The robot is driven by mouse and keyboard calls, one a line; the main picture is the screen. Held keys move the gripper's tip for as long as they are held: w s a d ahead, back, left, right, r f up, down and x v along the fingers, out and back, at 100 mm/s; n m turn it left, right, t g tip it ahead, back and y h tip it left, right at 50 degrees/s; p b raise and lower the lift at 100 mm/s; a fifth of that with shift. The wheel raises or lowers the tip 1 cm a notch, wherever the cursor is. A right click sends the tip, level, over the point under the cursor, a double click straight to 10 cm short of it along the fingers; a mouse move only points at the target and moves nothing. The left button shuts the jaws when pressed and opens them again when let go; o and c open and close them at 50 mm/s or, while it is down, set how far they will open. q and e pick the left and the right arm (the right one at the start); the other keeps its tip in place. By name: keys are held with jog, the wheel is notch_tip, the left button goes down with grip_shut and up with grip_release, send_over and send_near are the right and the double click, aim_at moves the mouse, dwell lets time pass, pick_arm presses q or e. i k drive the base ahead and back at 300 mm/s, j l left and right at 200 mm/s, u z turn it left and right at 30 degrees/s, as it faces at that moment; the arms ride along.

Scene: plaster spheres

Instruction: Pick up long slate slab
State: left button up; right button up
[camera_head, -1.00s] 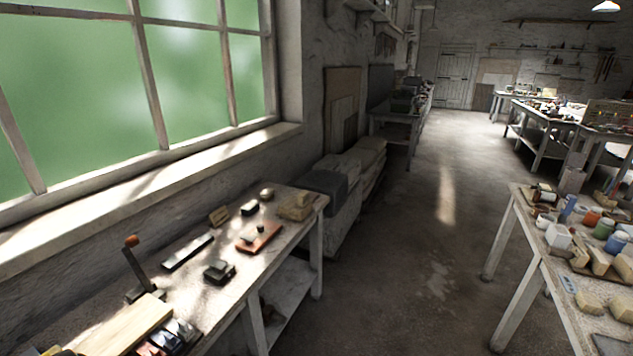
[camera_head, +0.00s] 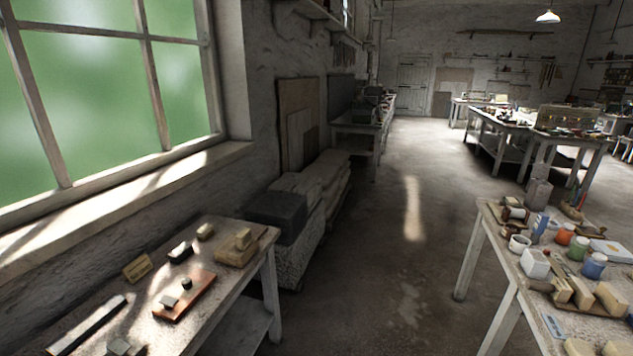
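A long, narrow dark slab (camera_head: 88,326), which looks like the long slate slab, lies flat near the lower left on the workbench (camera_head: 214,321) under the window. Beside it are a reddish-brown board (camera_head: 190,303) with small dark and grey pieces on it, and a small block (camera_head: 120,346) cut by the bottom edge. Neither of my grippers shows in the view.
Small blocks (camera_head: 137,268) and a pale stone piece (camera_head: 240,247) stand toward the bench's far end. A large dark stone block (camera_head: 276,216) sits beyond it. A cluttered table (camera_head: 484,257) stands at right. The floor (camera_head: 405,260) between is clear.

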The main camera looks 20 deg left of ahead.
aim_at(84, 326)
jog(key=i+u, duration=0.25)
jog(key=i, duration=0.15)
jog(key=i+l+u, duration=0.1)
jog(key=i+u, duration=0.15)
jog(key=i, duration=0.15)
jog(key=i+u, duration=0.25)
jog(key=u, duration=0.2)
jog(key=i+u, duration=0.25)
jog(key=u, duration=0.2)
jog(key=i+u, duration=0.35)
jog(key=i+l+u, duration=0.1)
jog(key=u, duration=0.3)
jog(key=i+l+u, duration=0.2)
jog(key=u, duration=0.15)
